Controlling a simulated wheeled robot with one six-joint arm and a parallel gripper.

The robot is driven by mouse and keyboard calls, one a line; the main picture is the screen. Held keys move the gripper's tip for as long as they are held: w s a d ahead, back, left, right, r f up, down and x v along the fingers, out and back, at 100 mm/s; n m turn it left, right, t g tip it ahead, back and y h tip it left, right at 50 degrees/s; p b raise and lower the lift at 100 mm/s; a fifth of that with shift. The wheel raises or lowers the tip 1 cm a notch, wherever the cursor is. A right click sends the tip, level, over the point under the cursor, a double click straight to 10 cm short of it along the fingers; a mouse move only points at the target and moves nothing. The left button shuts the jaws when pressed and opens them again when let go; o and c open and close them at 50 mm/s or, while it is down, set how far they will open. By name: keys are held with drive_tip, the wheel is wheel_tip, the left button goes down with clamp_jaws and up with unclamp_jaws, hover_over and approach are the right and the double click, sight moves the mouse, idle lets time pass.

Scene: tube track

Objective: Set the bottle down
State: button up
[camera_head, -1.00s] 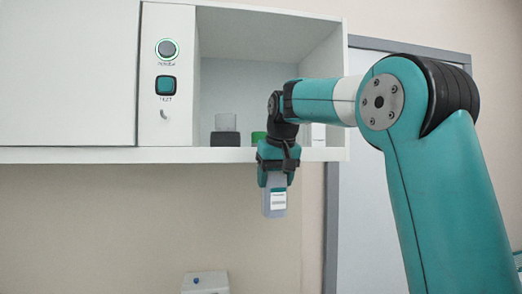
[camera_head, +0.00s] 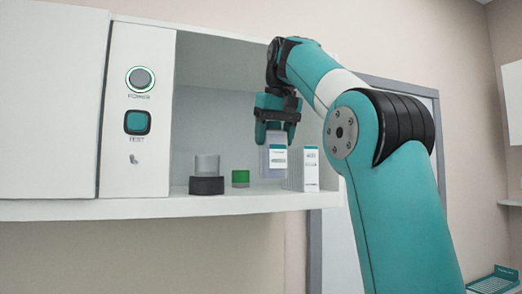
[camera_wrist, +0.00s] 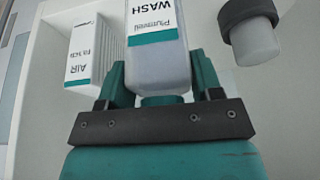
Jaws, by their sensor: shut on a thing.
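The bottle (camera_head: 276,160) is translucent blue-grey with a white and teal label. My gripper (camera_head: 277,128) is shut on it from above and holds it upright inside the open shelf bay. Its lower end looks close to the shelf board (camera_head: 250,200), but I cannot tell whether it touches. In the wrist view the bottle (camera_wrist: 158,68) sits between the two teal fingers of my gripper (camera_wrist: 160,85), its label partly reading "WASH".
A white air-filter box (camera_head: 303,168) stands just right of the bottle.

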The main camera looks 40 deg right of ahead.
drive_tip(key=w+d+f+p, duration=0.2)
drive_tip(key=w+d+f, duration=0.1)
drive_tip(key=w, duration=0.4)
drive_tip(key=shift+w+d+f+p, duration=0.25)
drive_tip(key=shift+d+p, duration=0.1)
drive_tip(key=shift+f, duration=0.15)
drive_tip(key=o, duration=1.1)
drive_tip(key=shift+o, duration=0.2)
drive_tip(key=v, duration=0.7)
drive_tip(key=shift+r+p, duration=0.35)
drive_tip(key=shift+s, duration=0.1)
